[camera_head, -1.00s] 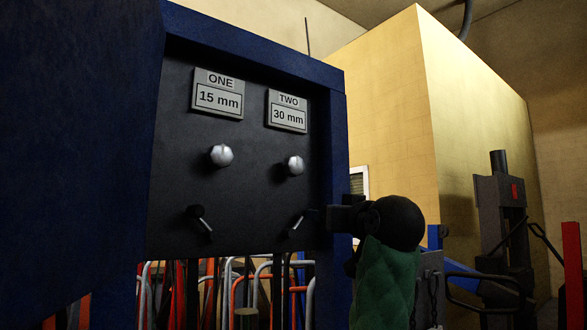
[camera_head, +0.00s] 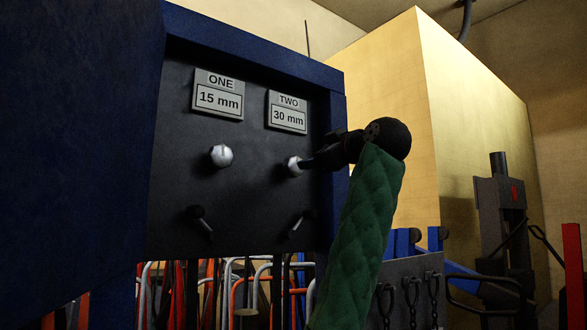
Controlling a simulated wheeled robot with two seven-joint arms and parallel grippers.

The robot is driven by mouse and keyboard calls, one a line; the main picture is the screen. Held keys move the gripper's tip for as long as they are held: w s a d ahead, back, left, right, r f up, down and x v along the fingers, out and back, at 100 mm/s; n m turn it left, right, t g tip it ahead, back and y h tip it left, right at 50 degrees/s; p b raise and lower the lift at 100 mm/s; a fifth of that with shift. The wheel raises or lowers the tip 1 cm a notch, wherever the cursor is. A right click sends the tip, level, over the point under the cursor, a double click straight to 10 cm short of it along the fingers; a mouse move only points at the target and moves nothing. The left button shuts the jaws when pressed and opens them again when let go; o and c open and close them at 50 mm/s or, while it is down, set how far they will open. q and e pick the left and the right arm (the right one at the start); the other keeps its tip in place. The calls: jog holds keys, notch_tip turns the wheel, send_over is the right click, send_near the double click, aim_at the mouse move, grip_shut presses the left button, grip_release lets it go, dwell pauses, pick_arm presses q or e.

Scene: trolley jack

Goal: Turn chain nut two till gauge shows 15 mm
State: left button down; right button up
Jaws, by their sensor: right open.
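A dark panel (camera_head: 250,120) in a blue frame carries two gauges. Gauge one (camera_head: 219,97) reads 15 mm, and gauge two (camera_head: 288,115) reads 30 mm. Chain nut one (camera_head: 221,156) is a silvery knob below gauge one. Chain nut two (camera_head: 292,166) is the silvery knob below gauge two. My right gripper (camera_head: 306,164) is open, with its fingertips at the right side of nut two; the fingers partly cover it, and I cannot tell if they touch it. My left gripper is not in view.
Two small levers (camera_head: 201,223) and (camera_head: 303,223) stick out low on the panel. Below are several orange and white tubes (camera_head: 240,290). At right stand a yellow block (camera_head: 440,120), a black press-like machine (camera_head: 503,220) and a red post (camera_head: 573,275).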

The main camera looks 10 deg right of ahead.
aim_at(296, 165)
jog(key=w+a+n, duration=0.1)
jog(key=w+n, duration=0.1)
jog(key=w+a+n+p, duration=0.1)
jog(key=w+a+n, duration=0.1)
jog(key=n, duration=0.1)
jog(key=w+a+f+n+g+p, duration=0.1)
jog(key=w+n, duration=0.2)
jog(key=shift+a+y, duration=0.3)
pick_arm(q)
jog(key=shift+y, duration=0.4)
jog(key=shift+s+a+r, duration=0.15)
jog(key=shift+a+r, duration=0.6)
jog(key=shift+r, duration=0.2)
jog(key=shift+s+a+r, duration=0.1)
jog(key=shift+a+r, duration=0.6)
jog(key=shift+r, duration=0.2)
pick_arm(e)
jog(key=shift+x, duration=0.8)
jog(key=shift+d+f, duration=0.1)
jog(key=c, duration=1)
